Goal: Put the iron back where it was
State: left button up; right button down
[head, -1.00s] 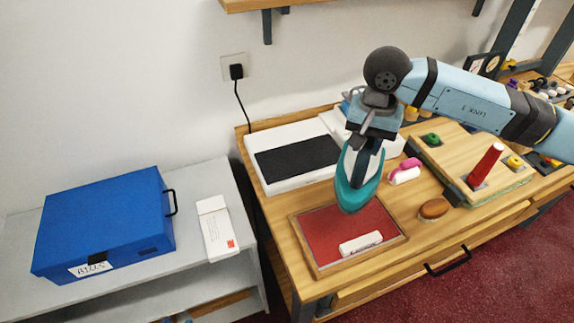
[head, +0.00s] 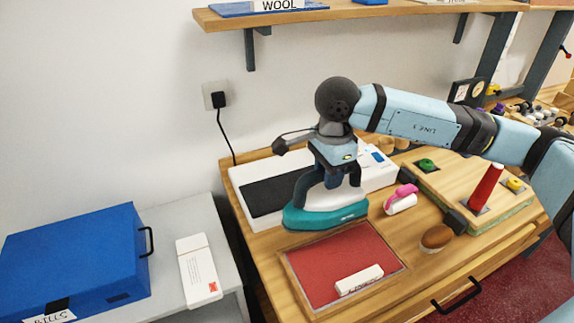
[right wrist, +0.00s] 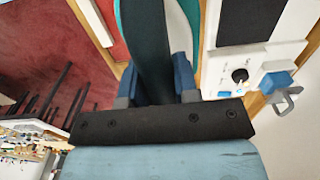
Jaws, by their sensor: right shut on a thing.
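The teal iron (head: 326,218) with a dark handle is in my right gripper (head: 336,180), whose fingers are shut on the handle. The iron is roughly level, with its nose toward the left, between the red framed pad (head: 342,258) and the long white unit (head: 377,178) with a black top strip. I cannot tell whether its sole touches the unit or the wood. In the right wrist view the dark handle (right wrist: 147,40) runs between the fingers, and the white unit's panel with a knob (right wrist: 240,75) shows at right. My left gripper is not in view.
A white labelled block (head: 359,280) lies on the red pad. A pink-and-white roller (head: 401,200), a brown brush (head: 437,238) and a board with a red cone (head: 486,187) stand to the right. A blue box (head: 75,262) and a white packet (head: 198,270) are on the left shelf.

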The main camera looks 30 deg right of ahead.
jog(key=shift+w+d+p, duration=0.5)
jog(key=shift+w+p, duration=0.75)
jog(key=shift+w, duration=7.7)
notch_tip(320, 180, down, 7)
jog(key=p, duration=0.1)
jog(key=c, duration=0.9)
grip_release()
jog(key=shift+f, duration=0.1)
